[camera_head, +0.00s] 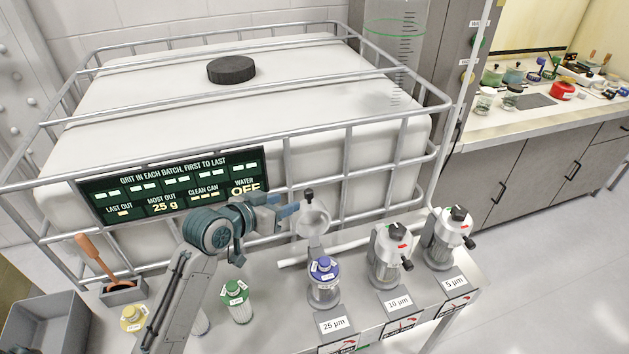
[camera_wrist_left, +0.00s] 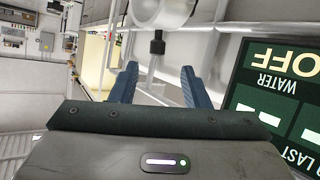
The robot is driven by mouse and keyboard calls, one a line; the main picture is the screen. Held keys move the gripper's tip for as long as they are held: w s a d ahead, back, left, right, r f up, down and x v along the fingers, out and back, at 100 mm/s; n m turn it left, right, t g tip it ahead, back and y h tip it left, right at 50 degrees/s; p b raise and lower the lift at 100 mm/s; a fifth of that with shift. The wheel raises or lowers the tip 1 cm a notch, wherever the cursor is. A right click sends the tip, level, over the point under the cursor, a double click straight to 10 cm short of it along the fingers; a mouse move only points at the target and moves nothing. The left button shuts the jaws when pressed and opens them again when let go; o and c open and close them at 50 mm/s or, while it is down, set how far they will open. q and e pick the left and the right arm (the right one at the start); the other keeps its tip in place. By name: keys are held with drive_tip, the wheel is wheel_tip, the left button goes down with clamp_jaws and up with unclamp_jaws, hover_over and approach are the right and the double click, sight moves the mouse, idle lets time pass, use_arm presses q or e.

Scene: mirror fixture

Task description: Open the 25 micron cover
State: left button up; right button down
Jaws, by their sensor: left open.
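The 25 micron housing (camera_head: 322,292) stands at the front of the bench behind its "25 µm" label, with a blue-capped cartridge (camera_head: 323,267) showing at its top. Its cover (camera_head: 313,222) is swung up above and behind the cartridge, with a black knob (camera_head: 309,195) at its upper end. My left gripper (camera_head: 290,208) is open, just left of the knob and apart from it. In the left wrist view the cover (camera_wrist_left: 165,10) and the knob (camera_wrist_left: 157,44) lie ahead of my open fingertips (camera_wrist_left: 159,70), in line with the gap. My right gripper is not seen.
The 10 micron (camera_head: 386,258) and 5 micron (camera_head: 444,242) housings stand to the right, covers down. Green-capped (camera_head: 236,292) and yellow-capped (camera_head: 133,318) cartridges stand left. A caged white tank (camera_head: 300,75) with a dark sign (camera_head: 175,185) rises close behind my left gripper.

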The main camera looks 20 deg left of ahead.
sight(305, 193)
use_arm(q)
drive_tip(key=p+x, duration=0.1)
drive_tip(key=x, duration=0.1)
drive_tip(key=p+x, duration=0.1)
drive_tip(key=x, duration=0.1)
drive_tip(key=r+x, duration=0.1)
drive_tip(key=x, duration=0.1)
drive_tip(key=shift+w+d+f+p, duration=0.15)
drive_tip(key=shift+w+d+p, duration=0.2)
drive_tip(key=shift+w+p, duration=0.05)
drive_tip(key=shift+p+x, duration=0.3)
drive_tip(key=shift+x, duration=0.9)
drive_tip(key=shift+w+f, duration=0.25)
drive_tip(key=shift+w, duration=0.05)
drive_tip(key=shift+w+d+f, duration=0.1)
drive_tip(key=shift+c, duration=0.9)
drive_tip(key=c, duration=0.7)
clamp_jaws()
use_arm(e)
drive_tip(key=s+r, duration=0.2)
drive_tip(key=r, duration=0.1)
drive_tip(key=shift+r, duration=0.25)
